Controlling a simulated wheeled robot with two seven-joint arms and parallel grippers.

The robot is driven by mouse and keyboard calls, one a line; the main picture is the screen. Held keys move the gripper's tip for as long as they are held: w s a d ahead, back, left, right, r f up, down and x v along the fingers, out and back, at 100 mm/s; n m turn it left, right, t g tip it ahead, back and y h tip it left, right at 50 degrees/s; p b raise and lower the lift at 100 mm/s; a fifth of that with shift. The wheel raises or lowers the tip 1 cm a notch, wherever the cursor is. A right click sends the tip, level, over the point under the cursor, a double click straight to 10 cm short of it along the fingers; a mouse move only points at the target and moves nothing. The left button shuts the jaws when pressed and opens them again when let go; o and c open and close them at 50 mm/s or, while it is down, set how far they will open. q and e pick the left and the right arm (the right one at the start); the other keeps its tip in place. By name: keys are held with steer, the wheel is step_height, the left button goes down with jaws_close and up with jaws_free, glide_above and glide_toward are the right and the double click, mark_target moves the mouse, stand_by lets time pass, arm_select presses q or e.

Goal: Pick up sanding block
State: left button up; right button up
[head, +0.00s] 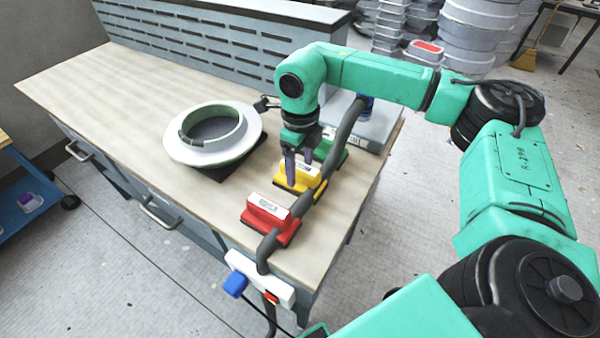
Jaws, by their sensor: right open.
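Several sanding blocks stand in a row near the right end of the workbench. The red sanding block (269,213) is nearest, the yellow sanding block (308,181) is in the middle, and the green sanding block (334,152) is behind it, partly hidden by my right arm and a grey hose. My right gripper (299,172) points down at the yellow block with its dark fingers apart. One finger overlaps the yellow block's left part in view; I cannot tell whether it touches. My left gripper is not in view.
A white ring-shaped mould (173,152) lies left of the blocks on the workbench (100,95). The grey hose (329,174) runs close along the blocks' right side to a white power strip (259,277) at the bench's front edge. The bench's left part is clear.

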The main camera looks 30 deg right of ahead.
steer(key=shift+f, duration=0.55)
jaws_close()
steer(key=shift+r, duration=0.1)
step_height(320, 180, up, 14)
steer(key=b, duration=0.2)
step_height(320, 180, up, 6)
steer(key=p, duration=0.3)
glide_above(299, 165)
steer(key=shift+s+d, duration=0.1)
steer(key=shift+s, duration=0.05)
